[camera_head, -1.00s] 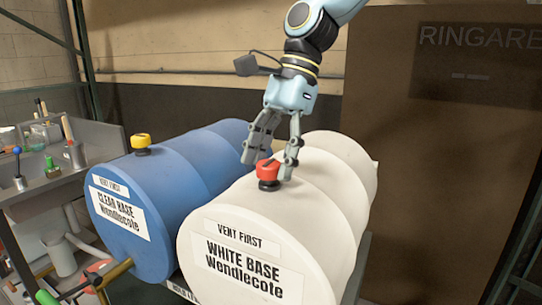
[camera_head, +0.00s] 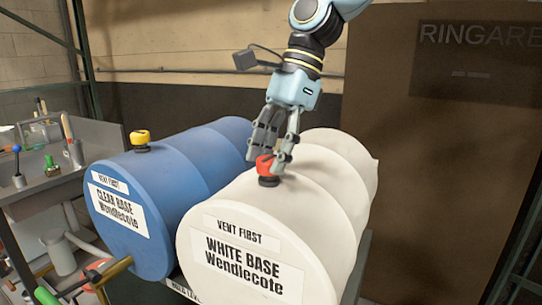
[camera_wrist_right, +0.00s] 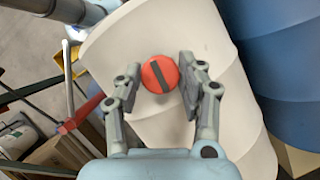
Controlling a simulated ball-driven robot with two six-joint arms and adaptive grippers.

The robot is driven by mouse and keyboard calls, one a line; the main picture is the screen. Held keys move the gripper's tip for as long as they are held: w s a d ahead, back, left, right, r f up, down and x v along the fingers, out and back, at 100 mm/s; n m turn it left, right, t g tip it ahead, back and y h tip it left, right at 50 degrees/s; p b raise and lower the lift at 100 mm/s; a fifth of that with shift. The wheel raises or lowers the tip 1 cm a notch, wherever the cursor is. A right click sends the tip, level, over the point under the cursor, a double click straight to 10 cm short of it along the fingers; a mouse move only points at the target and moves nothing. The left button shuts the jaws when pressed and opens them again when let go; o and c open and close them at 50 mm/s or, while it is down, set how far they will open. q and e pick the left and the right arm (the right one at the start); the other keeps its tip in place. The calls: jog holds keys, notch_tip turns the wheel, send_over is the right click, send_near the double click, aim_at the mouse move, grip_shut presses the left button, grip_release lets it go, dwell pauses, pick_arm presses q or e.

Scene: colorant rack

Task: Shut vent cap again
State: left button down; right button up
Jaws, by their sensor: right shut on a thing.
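The red vent cap (camera_head: 264,166) sits on a black collar on top of the white drum (camera_head: 330,230) labelled "VENT FIRST" and "WHITE BASE Wendlecote". My right gripper (camera_head: 266,162) reaches down from above and is shut on the red cap, a finger on each side. In the right wrist view the round cap (camera_wrist_right: 160,74) shows a dark slanting bar across its top, between the fingers of the right gripper (camera_wrist_right: 158,85). The cap's underside and its seating on the collar are partly hidden. My left gripper is not in view.
A blue drum (camera_head: 185,195) with a yellow cap (camera_head: 140,140) lies at the left, close beside the white drum. A brass tap (camera_head: 112,272) is low at its front. A grey sink bench (camera_head: 75,185) stands far left. A brown panel (camera_head: 440,190) is at the right.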

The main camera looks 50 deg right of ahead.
jog(key=shift+f+m+t+b, duration=0.15)
jog(key=shift+m+t+b, duration=0.25)
jog(key=shift+m+b, duration=0.3)
jog(key=m+h+b, duration=0.1)
jog(key=m+b, duration=0.2)
jog(key=b, duration=0.2)
jog(key=m+t+h+b, duration=0.1)
jog(key=m+b, duration=0.3)
jog(key=b, duration=0.2)
jog(key=m+t+h+b, duration=0.1)
jog(key=m+b, duration=0.3)
jog(key=b, duration=0.1)
jog(key=shift+s+a+f+b, duration=0.15)
jog(key=shift+b, duration=0.15)
jog(key=shift+m+t+h, duration=0.3)
jog(key=shift+m, duration=0.2)
jog(key=shift+r+m, duration=0.25)
jog(key=shift+m, duration=0.05)
jog(key=shift+s+a+r+m+h, duration=0.15)
jog(key=shift+m+h, duration=0.15)
jog(key=shift+m, duration=0.4)
jog(key=shift+m+h+p, duration=0.3)
jog(key=shift+m+p, duration=0.4)
jog(key=shift+p, duration=0.2)
jog(key=o, duration=1.1)
